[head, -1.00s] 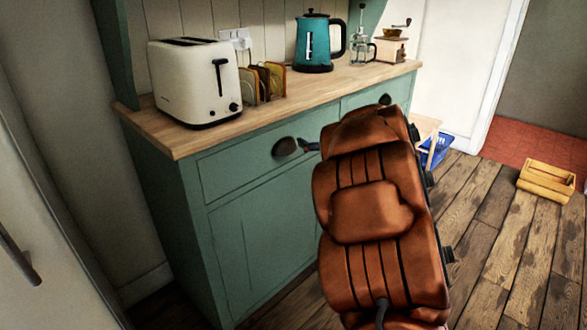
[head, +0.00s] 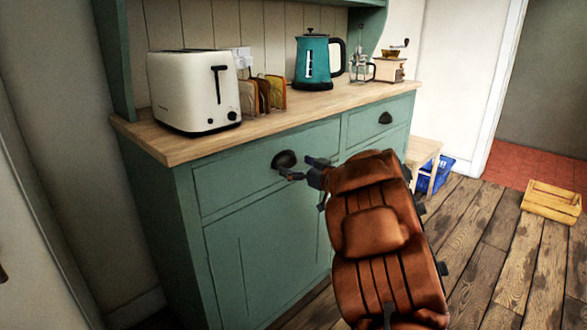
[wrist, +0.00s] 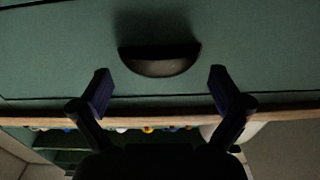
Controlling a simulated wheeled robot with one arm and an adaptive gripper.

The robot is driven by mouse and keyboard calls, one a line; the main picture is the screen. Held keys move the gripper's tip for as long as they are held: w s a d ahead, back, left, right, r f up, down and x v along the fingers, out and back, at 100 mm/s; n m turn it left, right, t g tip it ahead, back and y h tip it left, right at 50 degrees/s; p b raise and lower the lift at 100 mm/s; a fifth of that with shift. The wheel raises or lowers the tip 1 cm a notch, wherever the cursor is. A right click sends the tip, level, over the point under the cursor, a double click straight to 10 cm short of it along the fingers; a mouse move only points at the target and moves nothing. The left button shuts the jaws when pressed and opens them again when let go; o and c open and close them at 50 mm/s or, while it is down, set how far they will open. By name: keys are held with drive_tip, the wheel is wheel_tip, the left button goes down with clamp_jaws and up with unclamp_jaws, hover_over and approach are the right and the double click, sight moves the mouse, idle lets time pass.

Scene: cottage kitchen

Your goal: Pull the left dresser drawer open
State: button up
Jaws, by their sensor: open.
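The green dresser's left drawer (head: 240,181) is shut, its front flush with the frame. Its dark cup-shaped handle (head: 284,159) sits in the middle of the drawer front. My gripper (head: 304,169) is open and empty, just right of and in front of the handle in the head view. In the wrist view, the handle (wrist: 160,62) lies ahead, centred between my two spread fingers (wrist: 160,82). The fingertips look apart from the handle; the exact gap is hard to judge.
The wooden worktop (head: 180,143) overhangs the drawers and carries a toaster (head: 194,91), a toast rack with bread (head: 262,95) and a teal kettle (head: 313,61). The right drawer (head: 378,122) is shut. A stool (head: 424,150), blue crate (head: 438,177) and wooden crate (head: 551,201) stand on the floor at right.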

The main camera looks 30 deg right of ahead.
drive_tip(key=shift+w+a, duration=0.1)
drive_tip(key=shift+w, duration=0.35)
drive_tip(key=shift+r, duration=0.15)
drive_tip(key=c, duration=1.4)
drive_tip(key=shift+o, duration=0.2)
drive_tip(key=shift+s, duration=0.15)
